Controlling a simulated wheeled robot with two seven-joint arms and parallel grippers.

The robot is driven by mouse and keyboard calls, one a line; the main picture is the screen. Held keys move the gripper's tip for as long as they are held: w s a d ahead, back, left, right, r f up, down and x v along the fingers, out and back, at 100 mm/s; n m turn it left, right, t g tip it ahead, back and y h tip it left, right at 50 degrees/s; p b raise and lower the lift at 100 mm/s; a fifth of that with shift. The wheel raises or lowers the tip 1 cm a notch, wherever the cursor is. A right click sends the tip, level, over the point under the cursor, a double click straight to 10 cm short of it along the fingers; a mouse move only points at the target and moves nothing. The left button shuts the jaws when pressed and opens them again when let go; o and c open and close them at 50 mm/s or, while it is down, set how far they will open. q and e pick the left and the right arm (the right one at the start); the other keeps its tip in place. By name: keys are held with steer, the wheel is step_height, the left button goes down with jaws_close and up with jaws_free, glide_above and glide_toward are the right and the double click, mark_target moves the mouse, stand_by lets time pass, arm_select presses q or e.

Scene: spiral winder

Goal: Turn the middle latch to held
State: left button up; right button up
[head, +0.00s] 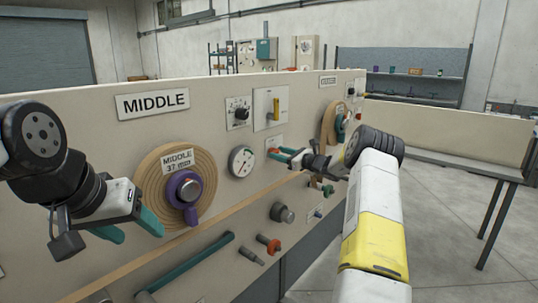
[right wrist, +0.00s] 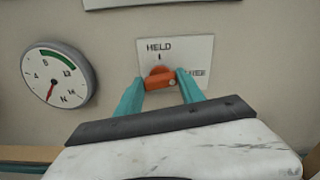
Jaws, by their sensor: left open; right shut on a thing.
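The middle latch is a small orange-red lever (right wrist: 160,80) on a white plate (right wrist: 190,50). The plate reads HELD above the lever, and a partly covered word, apparently FREE, is at its right. The lever lies roughly sideways, its screw end to the right. My right gripper (right wrist: 161,88) has its teal fingers shut on the lever from both sides. In the head view the right gripper (head: 279,155) reaches the panel right of the gauge, the latch largely covered. My left gripper (head: 130,229) is open and empty, in front of the panel beside the purple knob (head: 185,190).
The slanted panel carries a MIDDLE sign (head: 152,103), a wooden spiral disc (head: 150,165) and a round gauge (head: 242,161), also in the right wrist view (right wrist: 58,75). A teal bar (head: 185,262) and several knobs sit lower. Open floor lies at the right.

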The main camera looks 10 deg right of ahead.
steer(key=n, duration=0.4)
steer(key=shift+n, duration=0.3)
steer(key=shift+s+a+f+n, duration=0.1)
steer(key=shift+f+n, duration=0.05)
steer(key=shift+n, duration=2.65)
steer(key=shift+f+n, duration=0.1)
steer(key=shift+n, duration=3)
steer(key=o, duration=1.4)
steer(key=shift+c, duration=0.2)
